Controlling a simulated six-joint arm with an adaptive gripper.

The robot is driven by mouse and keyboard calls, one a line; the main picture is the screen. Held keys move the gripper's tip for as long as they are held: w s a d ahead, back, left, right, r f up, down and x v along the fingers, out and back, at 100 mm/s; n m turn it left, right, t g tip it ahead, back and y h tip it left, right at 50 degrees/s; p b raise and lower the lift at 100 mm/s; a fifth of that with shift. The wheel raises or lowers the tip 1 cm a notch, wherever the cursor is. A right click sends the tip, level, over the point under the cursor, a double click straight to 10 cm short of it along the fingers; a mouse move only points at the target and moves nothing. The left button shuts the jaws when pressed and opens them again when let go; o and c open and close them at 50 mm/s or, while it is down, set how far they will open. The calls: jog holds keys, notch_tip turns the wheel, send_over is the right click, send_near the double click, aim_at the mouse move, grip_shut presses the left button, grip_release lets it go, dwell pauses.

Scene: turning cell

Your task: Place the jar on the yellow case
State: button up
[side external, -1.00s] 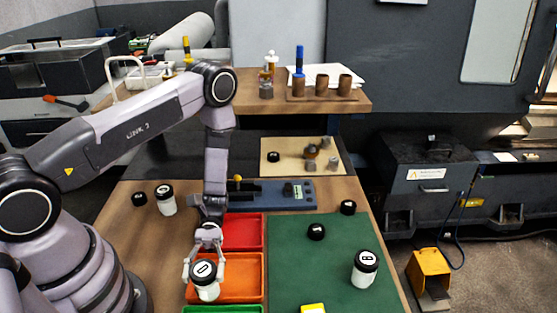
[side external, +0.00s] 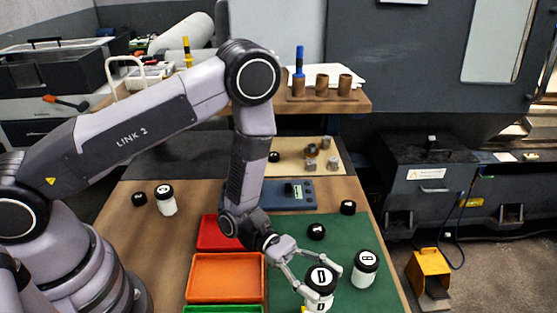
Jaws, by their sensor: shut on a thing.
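My gripper (side external: 311,277) is shut on a white jar (side external: 319,290) with a black lid marked D. The jar is upright over the front part of the green mat (side external: 286,237). A small bit of the yellow case (side external: 305,309) shows at the bottom edge, mostly hidden behind the jar and cut off by the frame. I cannot tell whether the jar touches the case.
Another black-lidded jar (side external: 365,268) stands on the mat just right of the held jar. Black lids (side external: 316,232) lie behind it. An orange tray (side external: 225,277) and a red tray (side external: 216,233) are at left. A third jar (side external: 166,200) stands at the far left.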

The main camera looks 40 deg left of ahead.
jog(key=shift+f, duration=2.45)
jog(key=shift+f, duration=0.15)
jog(key=o, duration=1.2)
